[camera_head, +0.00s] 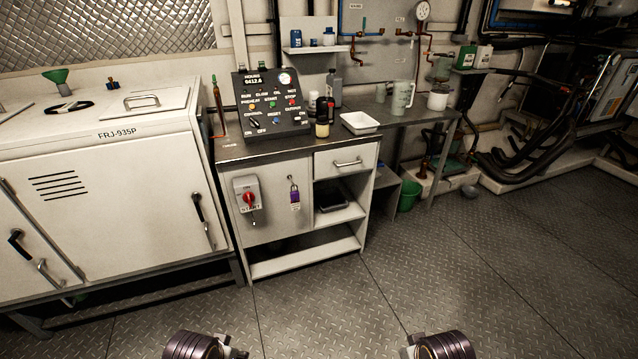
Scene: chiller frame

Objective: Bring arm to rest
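My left arm's end (207,346) shows at the bottom edge, left of centre, as a dark ribbed cylinder with a small grey piece beside it. My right arm's end (440,347) shows at the bottom edge, right of centre, in much the same form. Both are cut off by the picture's edge, and their fingertips cannot be made out. Both appear over the bare floor, apart from the furniture. No object can be seen in either one.
A white cabinet marked FRJ-935P (110,160) stands at left. A workbench (300,152) with a control panel (270,105), a white tray (360,122) and bottles stands at centre. A green bucket (408,196) and hoses (530,160) are farther right. The plate floor (430,270) in front is clear.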

